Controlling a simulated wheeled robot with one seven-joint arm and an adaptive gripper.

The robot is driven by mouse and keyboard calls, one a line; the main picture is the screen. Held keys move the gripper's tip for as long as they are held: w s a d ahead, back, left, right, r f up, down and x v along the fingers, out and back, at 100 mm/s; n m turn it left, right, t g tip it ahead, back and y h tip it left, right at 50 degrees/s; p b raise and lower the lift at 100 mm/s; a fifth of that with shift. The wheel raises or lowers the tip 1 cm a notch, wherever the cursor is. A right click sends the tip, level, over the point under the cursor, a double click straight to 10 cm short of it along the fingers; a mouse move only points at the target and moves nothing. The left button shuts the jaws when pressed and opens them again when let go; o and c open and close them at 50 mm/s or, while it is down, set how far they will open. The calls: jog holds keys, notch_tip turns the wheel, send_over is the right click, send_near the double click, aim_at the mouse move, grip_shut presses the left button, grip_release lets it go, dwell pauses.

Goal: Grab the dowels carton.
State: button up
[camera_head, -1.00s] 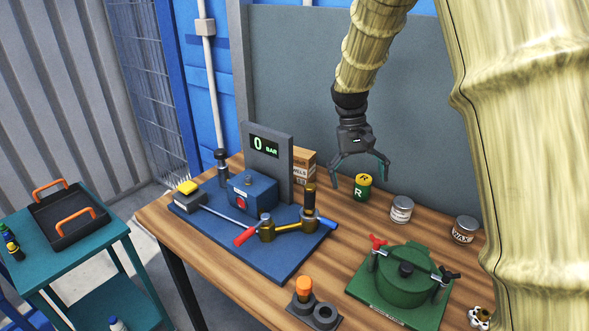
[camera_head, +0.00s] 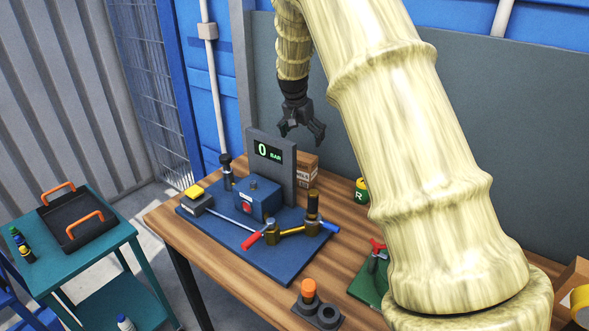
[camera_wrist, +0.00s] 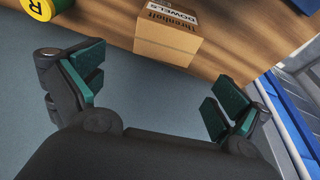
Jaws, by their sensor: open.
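The dowels carton (camera_wrist: 169,32) is a small brown cardboard box with a printed "DOWELS" label, standing on the wooden bench top. In the head view the carton (camera_head: 307,172) is partly hidden behind the grey gauge panel. My gripper (camera_head: 302,138) is above and behind the panel, over the carton's area. In the wrist view my gripper (camera_wrist: 160,93) has its teal-padded fingers spread wide and nothing between them. The carton lies beyond the fingertips, roughly centred between them and apart from them.
The gauge panel (camera_head: 271,158) reading 0 BAR stands close by the carton on a blue base plate (camera_head: 270,258) with a pump. A green-and-yellow can (camera_head: 361,190) stands to the carton's right. A grey wall (camera_head: 340,112) rises behind the bench.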

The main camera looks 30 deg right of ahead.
aim_at(303, 156)
jog(key=x, duration=0.2)
jog(key=a+p+x, duration=0.1)
jog(key=x, duration=0.1)
jog(key=p+x, duration=0.1)
jog(key=x, duration=0.2)
jog(key=shift+s+a+f, duration=0.2)
jog(key=shift+a+f, duration=0.1)
jog(key=shift+p+x, duration=1)
jog(key=shift+x, duration=1.8)
jog(key=shift+a, duration=0.1)
jog(key=c, duration=0.9)
